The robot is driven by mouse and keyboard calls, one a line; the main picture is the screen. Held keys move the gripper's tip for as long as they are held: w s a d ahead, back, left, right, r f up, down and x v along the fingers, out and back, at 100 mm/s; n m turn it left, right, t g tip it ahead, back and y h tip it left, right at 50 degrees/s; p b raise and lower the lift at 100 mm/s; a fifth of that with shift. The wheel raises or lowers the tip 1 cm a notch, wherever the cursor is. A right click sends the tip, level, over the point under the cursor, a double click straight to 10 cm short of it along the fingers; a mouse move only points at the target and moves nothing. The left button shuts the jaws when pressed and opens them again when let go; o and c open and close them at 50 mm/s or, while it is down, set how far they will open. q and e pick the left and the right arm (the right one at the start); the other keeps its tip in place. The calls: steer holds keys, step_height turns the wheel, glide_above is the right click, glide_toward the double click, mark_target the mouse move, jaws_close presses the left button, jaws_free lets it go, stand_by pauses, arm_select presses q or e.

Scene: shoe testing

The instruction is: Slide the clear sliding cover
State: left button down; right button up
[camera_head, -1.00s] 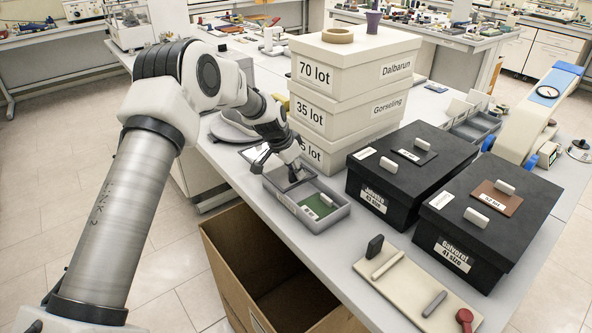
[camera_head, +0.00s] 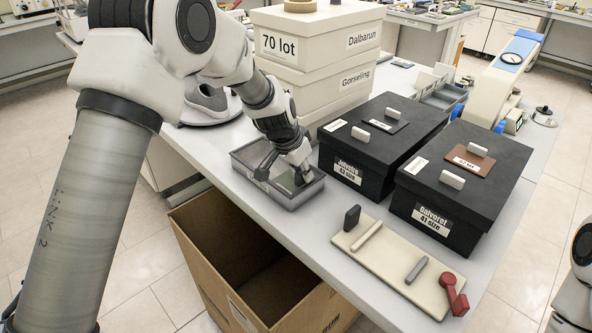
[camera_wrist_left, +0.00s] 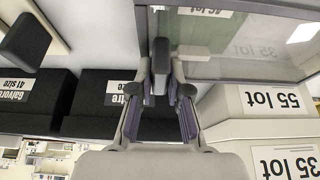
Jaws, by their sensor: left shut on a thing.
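A grey tray (camera_head: 262,196) stands near the table's front edge in the head view. A clear cover (camera_head: 285,181) lies in its right part; in the wrist view it is a glassy panel (camera_wrist_left: 225,68) reflecting a "35 lot" label. My left gripper (camera_head: 300,180) points down at the tray's right part. My right gripper is out of view.
Two black shoe boxes (camera_head: 440,225) stand right of the tray. White "lot" boxes (camera_head: 282,75) are stacked behind it. A beige board (camera_head: 385,258) with bars and a red part lies in front. An open cardboard box (camera_head: 205,240) stands below the table edge.

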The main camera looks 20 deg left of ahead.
arm_select(q)
steer(key=shift+s+d+f, duration=0.1)
steer(key=shift+s+f, duration=0.05)
steer(key=shift+f, duration=0.05)
steer(key=c, duration=1.2)
jaws_free()
steer(key=shift+o, duration=0.4)
steer(key=shift+w+d, duration=0.25)
steer(key=shift+d, duration=0.1)
steer(key=v, duration=1.2)
